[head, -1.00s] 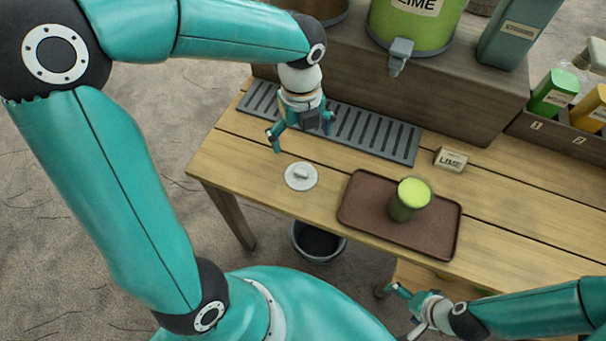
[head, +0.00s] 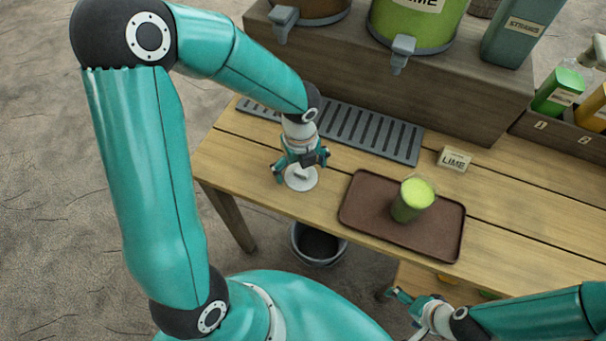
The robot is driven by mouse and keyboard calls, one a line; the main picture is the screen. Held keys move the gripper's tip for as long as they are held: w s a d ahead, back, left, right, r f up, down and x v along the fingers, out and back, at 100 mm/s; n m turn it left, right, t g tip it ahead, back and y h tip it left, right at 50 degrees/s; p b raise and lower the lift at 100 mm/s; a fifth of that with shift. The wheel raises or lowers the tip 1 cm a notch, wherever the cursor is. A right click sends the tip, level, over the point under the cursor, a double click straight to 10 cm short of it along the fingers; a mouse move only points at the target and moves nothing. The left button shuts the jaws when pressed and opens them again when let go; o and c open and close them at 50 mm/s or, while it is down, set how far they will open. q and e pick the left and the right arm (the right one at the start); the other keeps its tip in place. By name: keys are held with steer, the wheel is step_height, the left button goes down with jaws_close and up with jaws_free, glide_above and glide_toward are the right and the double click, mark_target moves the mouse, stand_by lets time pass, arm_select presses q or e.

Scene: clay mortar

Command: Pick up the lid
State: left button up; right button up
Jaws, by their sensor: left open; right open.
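The lid (head: 302,183) is a small white disc with a raised block-like handle. It lies flat on the wooden table (head: 235,165), left of the brown tray. My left gripper (head: 295,176) is open and points down right over the lid, with its fingers around the handle area. The fingers partly cover the lid, and I cannot tell whether they touch it. My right gripper (head: 408,305) is open and empty at the bottom right, in front of the table's near edge.
A brown tray (head: 365,225) holds a glass of green drink (head: 412,200). A grey slotted drip grate (head: 375,138) lies behind the lid. Dispensers with taps (head: 403,50) stand at the back. A bucket (head: 318,245) is below the table's front edge.

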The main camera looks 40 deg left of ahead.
arm_select(q)
steer(key=shift+s, duration=0.1)
steer(key=c, duration=0.7)
